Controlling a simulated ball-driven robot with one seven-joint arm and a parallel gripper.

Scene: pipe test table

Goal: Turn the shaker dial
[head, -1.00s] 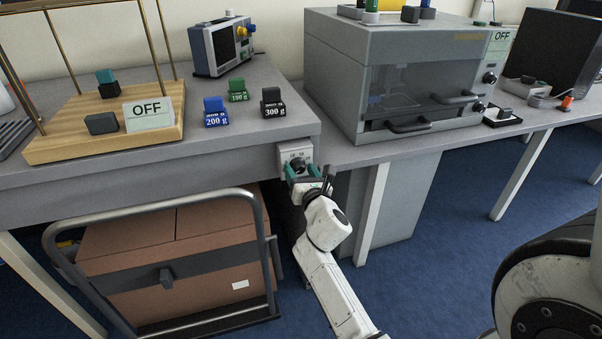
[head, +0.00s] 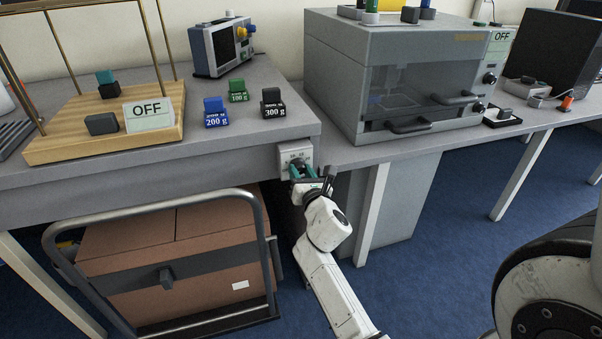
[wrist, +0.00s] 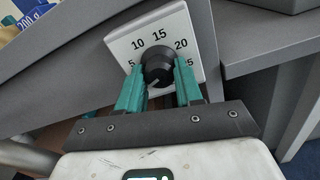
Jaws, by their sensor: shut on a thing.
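The shaker dial (wrist: 157,66) is a round black knob on a white square plate (wrist: 196,38) marked 5, 10, 15, 20 and a partly hidden number at the right. The plate also shows in the head view (head: 286,156), on the front of the grey table near its right corner. My gripper (wrist: 160,78) has two teal fingers, one on each side of the knob, and is shut on it. A small light mark shows low on the knob; its exact reading is unclear. In the head view, my gripper (head: 303,172) mostly hides the knob.
A wooden stand (head: 60,147) with an OFF sign (head: 148,113) sits on the table above left. Blue, green and black weights stand near the table's corner. A cart (head: 60,246) with a brown box (head: 180,248) stands below left. A table leg (head: 372,215) is right of my arm.

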